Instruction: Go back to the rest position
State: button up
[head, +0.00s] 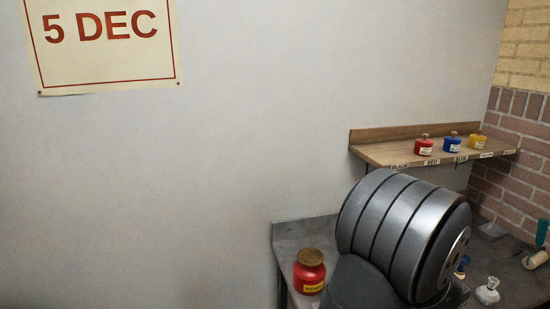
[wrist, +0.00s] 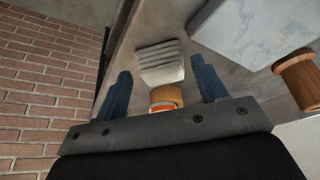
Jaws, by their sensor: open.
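My gripper (wrist: 161,66) shows in the wrist view with its two blue fingers spread apart. Nothing is held between them. A small orange-tan round piece (wrist: 166,97) shows between the fingers near the gripper's base, and a pale ridged block (wrist: 161,62) lies beyond it; I cannot tell how far below the fingers they are. In the head view my large grey arm link covers part of the grey table (head: 296,232), and the gripper itself is hidden there.
A red jar (head: 310,274) with a cork lid stands at the table's left. A wooden shelf (head: 385,153) holds red, blue and yellow pots. A white knobbed item (head: 488,291) and a green-handled tool (head: 541,233) are at right. A brick wall (wrist: 45,85) is close by.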

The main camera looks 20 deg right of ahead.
jog(key=x, duration=0.3)
notch_tip(320, 180, up, 5)
jog(key=shift+f, duration=0.2)
jog(key=s+r, duration=1.1)
jog(key=r, duration=0.1)
jog(key=w+a+n+y, duration=0.1)
jog(key=w+a+n, duration=0.2)
jog(key=w, duration=1.1)
jog(key=w+a+n+t+y, duration=0.1)
jog(key=w+a+n, duration=0.2)
jog(key=w, duration=1.1)
jog(key=a, duration=0.3)
jog(key=shift+w+a+r, duration=0.25)
jog(key=shift+a+r, duration=0.05)
jog(key=shift+r, duration=0.05)
